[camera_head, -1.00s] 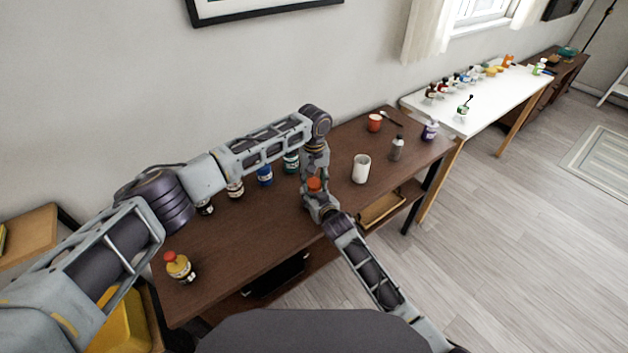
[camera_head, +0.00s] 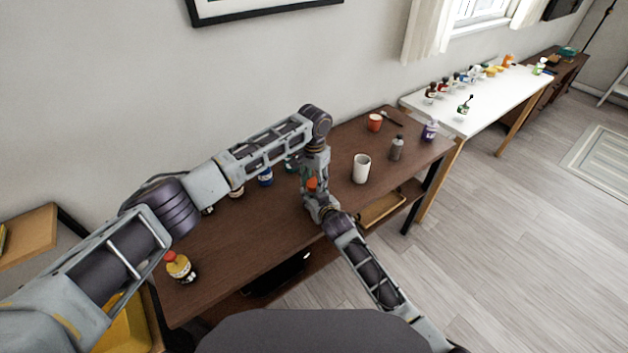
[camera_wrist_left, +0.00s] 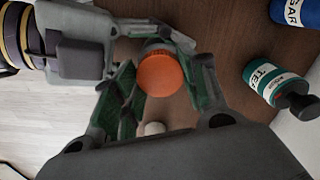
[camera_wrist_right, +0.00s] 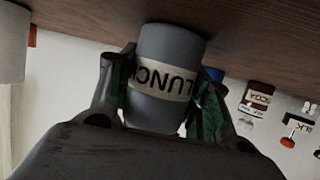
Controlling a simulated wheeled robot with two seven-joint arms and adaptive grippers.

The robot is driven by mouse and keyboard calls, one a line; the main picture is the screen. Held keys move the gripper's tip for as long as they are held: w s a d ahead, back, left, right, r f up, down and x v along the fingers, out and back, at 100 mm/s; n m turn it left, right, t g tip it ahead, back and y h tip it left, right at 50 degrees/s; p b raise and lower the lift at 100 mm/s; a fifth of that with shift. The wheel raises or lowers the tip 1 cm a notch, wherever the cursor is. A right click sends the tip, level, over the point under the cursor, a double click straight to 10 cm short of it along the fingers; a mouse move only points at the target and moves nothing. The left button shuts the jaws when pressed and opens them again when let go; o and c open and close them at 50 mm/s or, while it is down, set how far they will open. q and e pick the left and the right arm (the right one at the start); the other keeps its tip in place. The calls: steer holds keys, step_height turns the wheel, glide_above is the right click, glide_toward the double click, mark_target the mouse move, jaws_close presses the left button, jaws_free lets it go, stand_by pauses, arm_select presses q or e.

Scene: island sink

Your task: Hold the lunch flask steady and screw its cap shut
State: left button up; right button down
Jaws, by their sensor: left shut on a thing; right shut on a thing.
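The lunch flask is a grey cylinder (camera_wrist_right: 165,50) with a white "LUNCH" label, upside down in the right wrist view, standing on the brown table. My right gripper (camera_wrist_right: 160,88) is shut around its body from the sides. The orange ribbed cap (camera_wrist_left: 160,74) is on top of the flask and also shows in the head view (camera_head: 311,184). My left gripper (camera_wrist_left: 160,82) comes from above and is shut on the cap, a finger on each side. How far the cap is threaded cannot be told. In the head view the grippers hide most of the flask.
On the brown table (camera_head: 240,245), a white cup (camera_head: 361,168), a grey bottle (camera_head: 397,148) and a red cup (camera_head: 375,122) stand to the right. A teal "TEA" jar (camera_wrist_left: 270,83) and a blue jar (camera_head: 265,176) are close behind. A yellow bottle (camera_head: 180,267) stands front left.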

arm_select(q)
steer(key=m, duration=0.7)
steer(key=shift+w+a, duration=0.1)
steer(key=m, duration=0.6)
steer(key=o, duration=1.2)
step_height(320, 180, up, 12)
stand_by(0.5)
arm_select(e)
steer(key=c, duration=0.6)
jaws_free()
